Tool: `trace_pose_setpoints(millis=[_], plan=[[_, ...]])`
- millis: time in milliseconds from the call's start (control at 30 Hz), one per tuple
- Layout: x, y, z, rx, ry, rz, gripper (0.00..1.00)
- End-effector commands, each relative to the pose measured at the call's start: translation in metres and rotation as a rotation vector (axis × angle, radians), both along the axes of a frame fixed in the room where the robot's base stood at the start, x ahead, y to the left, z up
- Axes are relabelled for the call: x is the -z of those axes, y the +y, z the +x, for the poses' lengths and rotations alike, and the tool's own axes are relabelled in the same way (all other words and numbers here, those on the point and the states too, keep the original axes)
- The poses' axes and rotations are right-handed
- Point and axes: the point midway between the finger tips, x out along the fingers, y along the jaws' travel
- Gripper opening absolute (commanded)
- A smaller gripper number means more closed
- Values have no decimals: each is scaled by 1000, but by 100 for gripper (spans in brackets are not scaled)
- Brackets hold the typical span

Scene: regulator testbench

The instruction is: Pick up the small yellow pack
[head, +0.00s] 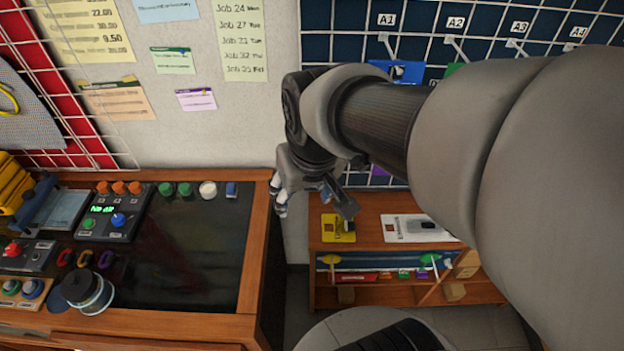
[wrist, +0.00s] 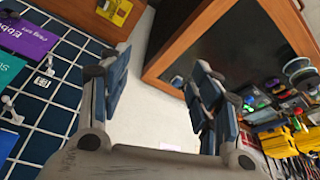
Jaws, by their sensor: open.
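A small yellow pack (head: 338,228) with a dark patch lies on the left part of the low wooden shelf's top in the head view. It also shows at the top edge of the wrist view (wrist: 115,11), partly cut off. My gripper (head: 312,200) is open, in the gap between the bench and the shelf unit in the head view, apart from the pack. In the wrist view nothing is between the fingers of my gripper (wrist: 160,70). My arm covers much of the right side of the head view.
A white pack (head: 415,228) lies right of the yellow one on the shelf unit (head: 375,238). A wooden bench (head: 258,250) with a dark top and controls stands left. A wire grid (head: 480,35) with hooks and coloured packs hangs behind. Grey floor shows between bench and shelf.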

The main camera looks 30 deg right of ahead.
Motion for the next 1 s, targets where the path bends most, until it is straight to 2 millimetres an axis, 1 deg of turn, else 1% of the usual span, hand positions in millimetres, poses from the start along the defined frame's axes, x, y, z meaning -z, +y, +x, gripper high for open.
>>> trace_pose_setpoints(millis=[33,100,167,233,333,400,500,600,700,867,967,1000], plan=[[14,-15,15,37,25,5,57],[31,-37,35,81,46,10,57],[49,-56,50,118,63,15,57],[72,-80,65,160,80,21,57],[112,-116,81,223,107,32,57],[142,-140,87,266,125,40,57],[183,-170,90,319,146,52,57],[213,-190,89,354,159,60,57],[231,-201,88,373,165,63,57],[247,-207,87,383,170,65,57],[264,-208,89,383,171,66,57],[273,-209,90,383,171,66,57]])
